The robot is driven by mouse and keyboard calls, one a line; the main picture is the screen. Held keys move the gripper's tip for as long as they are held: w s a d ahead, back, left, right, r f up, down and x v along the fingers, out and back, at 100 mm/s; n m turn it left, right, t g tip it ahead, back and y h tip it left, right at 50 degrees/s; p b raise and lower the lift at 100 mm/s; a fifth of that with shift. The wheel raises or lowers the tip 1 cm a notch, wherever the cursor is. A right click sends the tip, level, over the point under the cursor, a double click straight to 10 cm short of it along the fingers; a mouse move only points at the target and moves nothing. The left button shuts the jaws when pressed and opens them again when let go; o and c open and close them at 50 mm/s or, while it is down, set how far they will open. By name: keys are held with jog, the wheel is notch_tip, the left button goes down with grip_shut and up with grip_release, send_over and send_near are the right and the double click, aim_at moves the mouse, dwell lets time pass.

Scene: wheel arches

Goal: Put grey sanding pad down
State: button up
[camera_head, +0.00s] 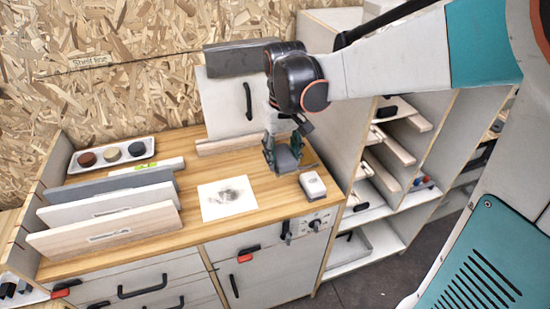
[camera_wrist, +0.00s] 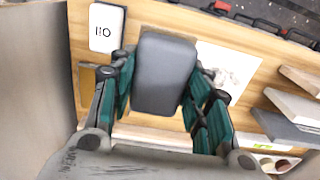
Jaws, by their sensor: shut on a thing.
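The grey sanding pad (camera_wrist: 164,74) is a dark grey rounded block between the two teal fingers of my gripper (camera_wrist: 160,95) in the wrist view. In the head view the pad (camera_head: 288,160) shows low over the wooden worktop (camera_head: 262,215), under my gripper (camera_head: 283,152). My gripper is shut on the pad. I cannot tell whether the pad's underside touches the worktop. A white sheet with a dark smudge (camera_head: 228,198) lies to the left of the pad in the head view.
A white block (camera_head: 313,185) sits close by at the worktop's right front; it also shows in the wrist view (camera_wrist: 107,27). Upright panels (camera_head: 105,225) stand at the left. A tray of coloured discs (camera_head: 112,153) lies behind them. A shelf unit stands at the right.

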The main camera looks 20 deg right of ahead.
aim_at(281, 198)
notch_tip(281, 198, down, 14)
jog(key=b, duration=0.4)
jog(key=shift+b, duration=0.35)
jog(key=o, duration=1.1)
